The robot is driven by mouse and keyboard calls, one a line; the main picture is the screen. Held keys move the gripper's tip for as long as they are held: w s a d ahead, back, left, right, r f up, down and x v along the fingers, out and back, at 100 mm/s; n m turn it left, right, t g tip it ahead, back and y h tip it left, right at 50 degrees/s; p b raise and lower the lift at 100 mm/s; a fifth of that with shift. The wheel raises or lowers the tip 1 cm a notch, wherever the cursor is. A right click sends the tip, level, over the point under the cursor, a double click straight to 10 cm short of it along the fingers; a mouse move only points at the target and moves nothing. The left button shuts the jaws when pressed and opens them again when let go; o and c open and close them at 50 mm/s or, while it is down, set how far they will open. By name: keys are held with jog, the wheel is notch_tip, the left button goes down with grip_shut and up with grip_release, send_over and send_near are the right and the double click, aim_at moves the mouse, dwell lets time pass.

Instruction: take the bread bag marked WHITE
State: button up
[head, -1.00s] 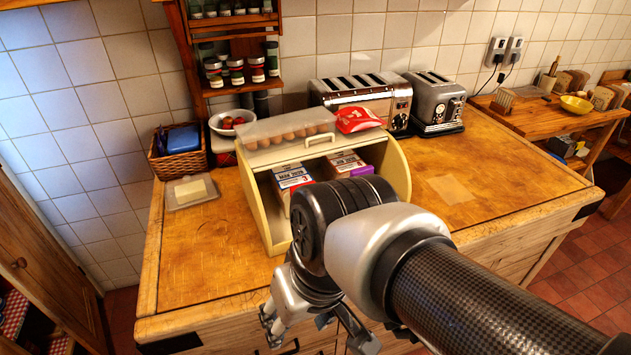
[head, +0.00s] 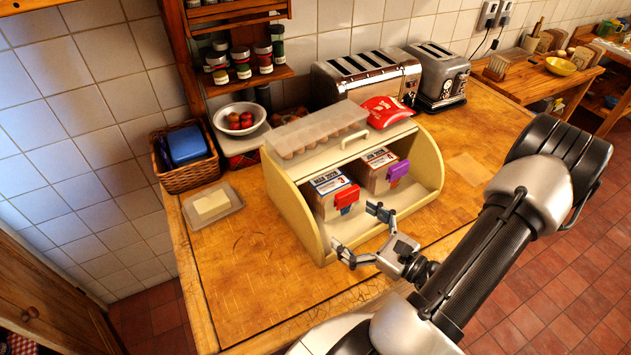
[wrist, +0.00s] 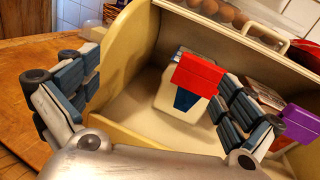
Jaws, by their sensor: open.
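Two bread bags stand in the open cream bread bin (head: 290,205). The left bag (head: 328,197) has a printed label and a red clip (head: 346,198); the right bag (head: 376,173) has a similar label and a purple clip (head: 398,172). I cannot read WHITE on either. My gripper (head: 361,234) is open and empty just in front of the bin, below the left bag's clip. In the wrist view the left bag (wrist: 178,98) shows beyond my open fingers, nearer the right finger; the right bag (wrist: 262,97) is partly hidden behind that finger.
An egg carton (head: 315,128) and a red packet (head: 387,111) lie on the bin's top. Toasters (head: 367,80) stand behind. A butter dish (head: 212,205), a basket (head: 187,175) and a bowl (head: 240,125) are at left. The worktop (head: 245,270) at front left is clear.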

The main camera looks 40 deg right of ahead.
aim_at(331, 188)
jog(key=s+d+f+m+h, duration=0.1)
jog(key=d+m+h, duration=0.1)
jog(key=s+d+f+m+h, duration=0.2)
jog(key=shift+f+h, duration=0.15)
jog(key=shift+h, duration=0.15)
jog(key=w, duration=0.4)
jog(key=w+d+b, duration=0.1)
jog(key=w, duration=0.2)
jog(key=w+d+b, duration=0.1)
jog(key=w, duration=0.3)
jog(key=shift+w+d, duration=0.15)
jog(key=shift+w, duration=0.15)
jog(key=shift+w+d+f+b, duration=0.15)
jog(key=shift+w+b, duration=0.1)
jog(key=shift+w, duration=0.6)
jog(key=shift+w+d+r+b, duration=0.1)
jog(key=shift+w+b, duration=0.1)
jog(key=shift+w, duration=0.7)
jog(key=shift+w+d+f+b, duration=0.15)
jog(key=shift+w+b, duration=0.1)
jog(key=shift+w, duration=0.6)
jog(key=shift+c, duration=0.2)
jog(key=c, duration=1.1)
jog(key=shift+c, duration=0.2)
jog(key=shift+r, duration=0.15)
